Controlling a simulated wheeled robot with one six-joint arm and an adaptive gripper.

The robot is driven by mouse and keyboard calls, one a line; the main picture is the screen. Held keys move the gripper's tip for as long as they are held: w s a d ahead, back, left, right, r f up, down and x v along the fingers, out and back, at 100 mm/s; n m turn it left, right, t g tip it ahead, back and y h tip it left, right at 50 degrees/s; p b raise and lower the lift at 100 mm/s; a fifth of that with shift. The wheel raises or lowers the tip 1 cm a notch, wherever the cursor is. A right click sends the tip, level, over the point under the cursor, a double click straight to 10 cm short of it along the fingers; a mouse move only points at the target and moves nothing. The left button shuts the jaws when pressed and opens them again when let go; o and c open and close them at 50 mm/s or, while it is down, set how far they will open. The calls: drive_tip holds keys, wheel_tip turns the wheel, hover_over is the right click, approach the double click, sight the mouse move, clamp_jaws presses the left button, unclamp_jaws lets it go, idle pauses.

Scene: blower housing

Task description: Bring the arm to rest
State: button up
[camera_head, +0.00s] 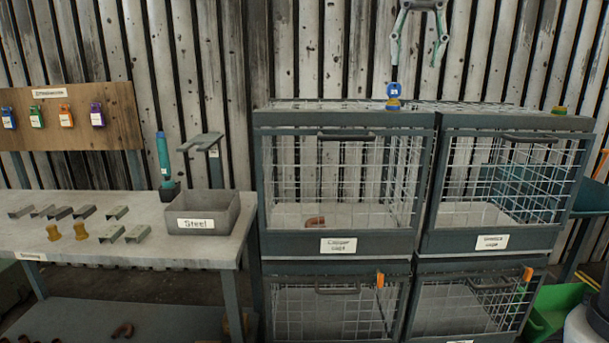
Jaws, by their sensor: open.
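My gripper (418,52) hangs at the top of the view, above the wire cages. Its fingers are spread open and point down, with nothing between them. A small blue and yellow object (393,96) stands on top of the left cage, below and left of the gripper and apart from it. The rest of my arm is out of view above the top edge.
Wire cages (339,243) stand stacked, labelled; a copper-coloured piece (315,221) lies in the upper left one. At left is a table (130,245) with a grey "Steel" bin (228,207), metal brackets (112,234) and yellow pieces (53,232). Padlocks hang on a board (110,150).

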drive_tip(key=s+d+f+m+t, duration=0.1)
drive_tip(key=d+f+m, duration=0.1)
drive_tip(key=f+m, duration=0.65)
drive_tip(key=s+d+f+m+t, duration=0.15)
drive_tip(key=f+m, duration=0.45)
drive_tip(key=m, duration=0.6)
drive_tip(key=s+d+f+m, duration=0.6)
drive_tip(key=s, duration=0.3)
drive_tip(key=s+d+f+m+t, duration=0.1)
drive_tip(key=s+d+f+m, duration=0.4)
drive_tip(key=s, duration=0.3)
drive_tip(key=shift+s+d+f+m, duration=0.35)
drive_tip(key=shift+d+f, duration=0.15)
drive_tip(key=shift+f, duration=0.2)
